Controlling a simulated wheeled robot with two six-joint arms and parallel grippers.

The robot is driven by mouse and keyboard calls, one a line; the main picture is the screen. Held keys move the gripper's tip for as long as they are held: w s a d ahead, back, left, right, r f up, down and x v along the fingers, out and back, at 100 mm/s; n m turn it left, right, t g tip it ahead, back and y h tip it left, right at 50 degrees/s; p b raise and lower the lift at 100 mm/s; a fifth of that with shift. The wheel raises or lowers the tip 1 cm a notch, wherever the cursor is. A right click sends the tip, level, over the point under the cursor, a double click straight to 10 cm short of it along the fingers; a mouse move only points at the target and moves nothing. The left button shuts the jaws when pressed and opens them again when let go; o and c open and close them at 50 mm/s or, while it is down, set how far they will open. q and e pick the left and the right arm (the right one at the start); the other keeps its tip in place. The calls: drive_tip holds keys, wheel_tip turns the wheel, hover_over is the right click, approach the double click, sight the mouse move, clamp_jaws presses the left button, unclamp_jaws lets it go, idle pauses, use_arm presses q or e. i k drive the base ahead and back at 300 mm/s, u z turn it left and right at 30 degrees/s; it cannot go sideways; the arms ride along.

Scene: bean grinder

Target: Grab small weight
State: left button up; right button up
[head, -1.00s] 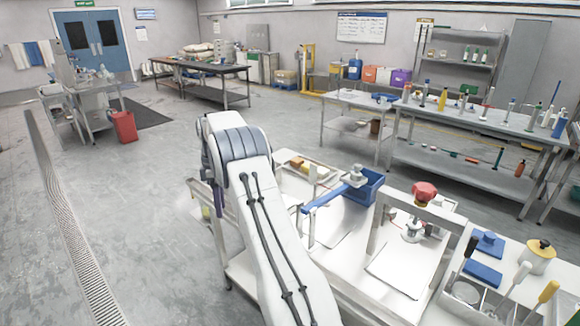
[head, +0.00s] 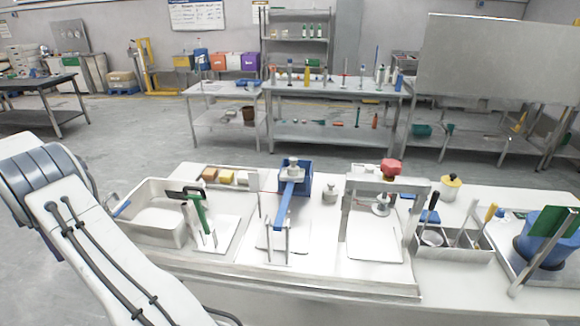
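A small grey metal piece with a knob (head: 330,196) stands on the white worktop between the blue lever device and the red-knobbed press. It looks like a small weight, but it is too small to be sure. Another grey metal piece (head: 293,163) sits on top of the blue lever device (head: 284,205). My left arm crosses the lower left of the head view, and its gripper is out of the picture. My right gripper is not in view.
A white basin (head: 150,225) and a green-handled tool (head: 196,212) stand at the left. The red-knobbed press (head: 391,169) stands right of centre. A grey tool caddy (head: 455,252) and a blue container (head: 540,240) are further right. The worktop's front strip is bare.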

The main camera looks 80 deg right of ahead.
sight(292, 170)
drive_tip(key=z, duration=0.6)
drive_tip(key=i, duration=0.85)
drive_tip(key=z, duration=1.25)
drive_tip(key=i, duration=0.35)
drive_tip(key=z, duration=0.25)
